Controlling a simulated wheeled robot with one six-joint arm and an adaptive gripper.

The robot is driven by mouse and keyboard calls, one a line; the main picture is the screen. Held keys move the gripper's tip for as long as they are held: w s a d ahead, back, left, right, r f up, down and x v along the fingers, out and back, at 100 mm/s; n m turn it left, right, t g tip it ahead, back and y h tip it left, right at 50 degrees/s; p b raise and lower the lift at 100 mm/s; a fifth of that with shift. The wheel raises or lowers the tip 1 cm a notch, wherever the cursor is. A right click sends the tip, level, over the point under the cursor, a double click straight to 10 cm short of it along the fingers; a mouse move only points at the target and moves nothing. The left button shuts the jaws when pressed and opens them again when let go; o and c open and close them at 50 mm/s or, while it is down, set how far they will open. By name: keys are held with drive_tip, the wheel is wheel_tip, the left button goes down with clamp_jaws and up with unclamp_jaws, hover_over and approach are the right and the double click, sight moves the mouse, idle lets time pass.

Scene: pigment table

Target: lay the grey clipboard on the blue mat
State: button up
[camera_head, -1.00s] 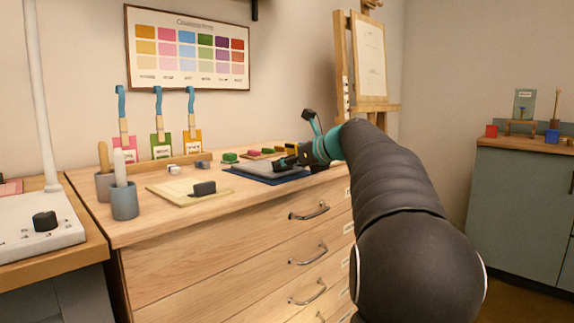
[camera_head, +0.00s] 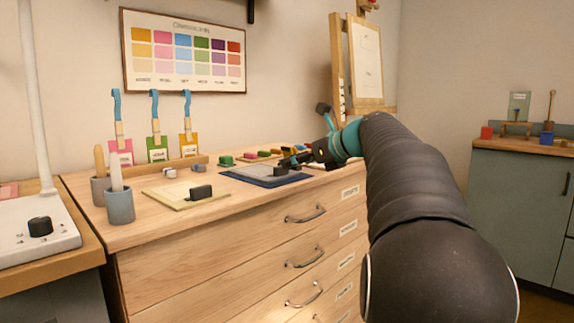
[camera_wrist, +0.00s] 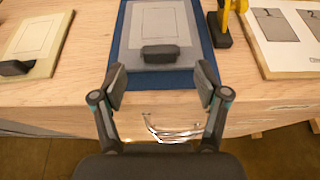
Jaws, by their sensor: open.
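The grey clipboard (camera_wrist: 158,28) lies flat on the blue mat (camera_wrist: 124,58), whose blue border shows around it in the wrist view. Its dark clip (camera_wrist: 160,54) faces my gripper. In the head view the clipboard (camera_head: 258,172) sits on the mat (camera_head: 262,184) near the table's front edge. My gripper (camera_wrist: 160,80) is open and empty. Its two fingers are apart, on the near side of the clip, and appear clear of the clipboard. In the head view my gripper (camera_head: 298,160) is at the right end of the mat.
A cream clipboard (camera_wrist: 38,40) with a dark clip lies left of the mat. A yellow tool on a dark base (camera_wrist: 222,30) and a white printed board (camera_wrist: 290,40) are to the right. Cups (camera_head: 119,206) stand at the table's left.

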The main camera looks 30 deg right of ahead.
drive_tip(key=v, duration=0.6)
drive_tip(key=s+a+f+n+g+h, duration=0.1)
drive_tip(key=s+a+f+n+g, duration=0.2)
drive_tip(key=s+a+f+n, duration=0.5)
drive_tip(key=s+a+f+n+g, duration=0.2)
drive_tip(key=s+a+f+n, duration=0.1)
drive_tip(key=a+f+n, duration=0.55)
drive_tip(key=s+a+f+n+g+h, duration=0.1)
drive_tip(key=s+a+f+n, duration=0.2)
drive_tip(key=s+f+n, duration=0.4)
drive_tip(key=s+a+f+n+g+h, duration=0.1)
drive_tip(key=s+a+f+n+h, duration=0.1)
drive_tip(key=s+f+n, duration=0.5)
drive_tip(key=shift+s+a+f+n+h, duration=0.3)
drive_tip(key=shift+s+a+n, duration=0.55)
drive_tip(key=shift+s, duration=0.4)
